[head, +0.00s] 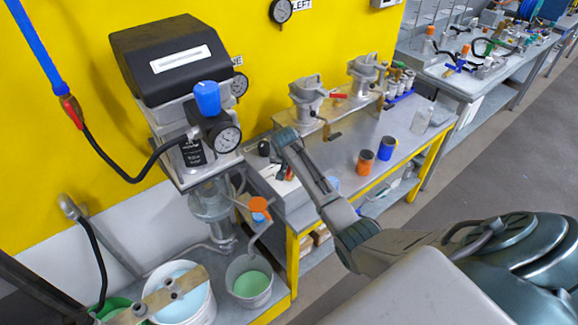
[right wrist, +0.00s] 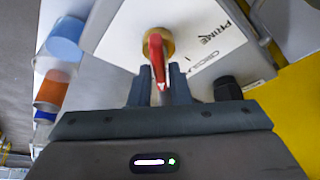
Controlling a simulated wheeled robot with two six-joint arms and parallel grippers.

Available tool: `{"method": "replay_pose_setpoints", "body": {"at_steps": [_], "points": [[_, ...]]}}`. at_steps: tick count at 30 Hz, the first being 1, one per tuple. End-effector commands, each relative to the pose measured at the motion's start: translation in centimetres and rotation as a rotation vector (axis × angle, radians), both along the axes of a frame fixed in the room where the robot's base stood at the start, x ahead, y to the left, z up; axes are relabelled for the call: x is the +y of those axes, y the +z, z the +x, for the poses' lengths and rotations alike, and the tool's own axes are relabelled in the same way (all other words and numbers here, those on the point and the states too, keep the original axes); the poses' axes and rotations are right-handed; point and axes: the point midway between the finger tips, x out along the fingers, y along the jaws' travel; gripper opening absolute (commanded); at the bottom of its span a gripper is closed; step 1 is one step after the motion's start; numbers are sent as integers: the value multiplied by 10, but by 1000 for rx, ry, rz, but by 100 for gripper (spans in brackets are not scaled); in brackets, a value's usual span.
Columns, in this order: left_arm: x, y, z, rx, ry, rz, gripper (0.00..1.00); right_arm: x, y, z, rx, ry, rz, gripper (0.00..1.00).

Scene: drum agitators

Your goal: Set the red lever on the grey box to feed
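The red lever (right wrist: 157,62) sits on a brass hub on the pale face of the grey box (right wrist: 118,35) in the right wrist view. The word PRIME shows to the right of the hub, with a second label partly readable below it. My right gripper (right wrist: 159,92) has one finger on each side of the lever's free end, with a gap visible between fingers and lever. In the head view my right gripper (head: 281,158) reaches down over the box at the near end of the bench, hiding much of it. My left gripper is not visible.
A black knob (right wrist: 228,90) is right of the fingers on the box. An orange cup (head: 366,161) and a blue cup (head: 387,148) stand on the bench beyond my arm. A pump with a gauge (head: 228,139) is on the left, above a green-filled bucket (head: 251,284).

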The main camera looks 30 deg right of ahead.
Motion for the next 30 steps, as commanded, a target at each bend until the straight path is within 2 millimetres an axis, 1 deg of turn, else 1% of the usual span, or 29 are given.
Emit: {"method": "replay_pose_setpoints", "body": {"at_steps": [1,2,10,14,17,20,27,30], "points": [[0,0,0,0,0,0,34,0,1,0,-1,0,-1,28],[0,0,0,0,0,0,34,0,1,0,-1,0,-1,33],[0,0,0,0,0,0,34,0,0,-1,2,1,1,34],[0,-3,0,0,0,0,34,2,4,-2,0,1,0,34],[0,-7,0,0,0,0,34,5,14,-5,0,1,0,34],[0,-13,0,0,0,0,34,9,29,-10,-2,2,0,34],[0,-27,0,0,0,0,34,20,71,-23,-2,2,0,34],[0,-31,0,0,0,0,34,24,85,-27,-3,1,0,34]]}}
